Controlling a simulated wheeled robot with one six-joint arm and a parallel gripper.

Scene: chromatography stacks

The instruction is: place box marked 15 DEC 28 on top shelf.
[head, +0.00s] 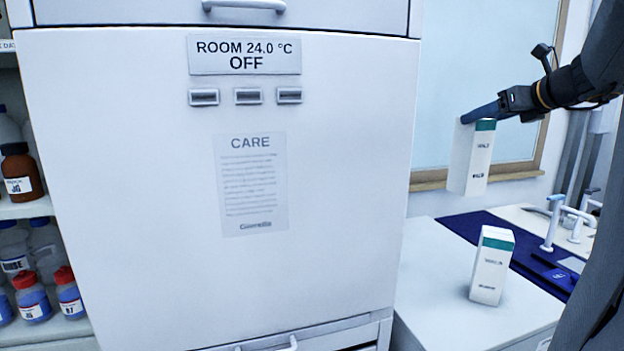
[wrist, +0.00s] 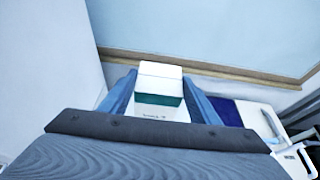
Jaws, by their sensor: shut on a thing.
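My gripper (head: 489,114) is shut on a tall white box (head: 470,160) with a green band at its top, held upright in the air above the bench. The held box (wrist: 160,84) shows between the blue fingers (wrist: 160,103) in the wrist view. A second white box with a green band (head: 491,268) stands upright on the bench below. The print on both boxes is too small to read, so I cannot tell which is marked 15 DEC 28. A shelf unit (head: 30,209) shows at the far left; its top shelf is not clearly in view.
A large white cabinet (head: 340,200) marked "ROOM 24.0 °C OFF" stands between the shelves and the bench. The shelves hold several bottles (head: 22,172). The white bench (head: 425,270) has a dark blue mat (head: 465,222) and white taps (head: 555,222). A window (head: 450,60) is behind.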

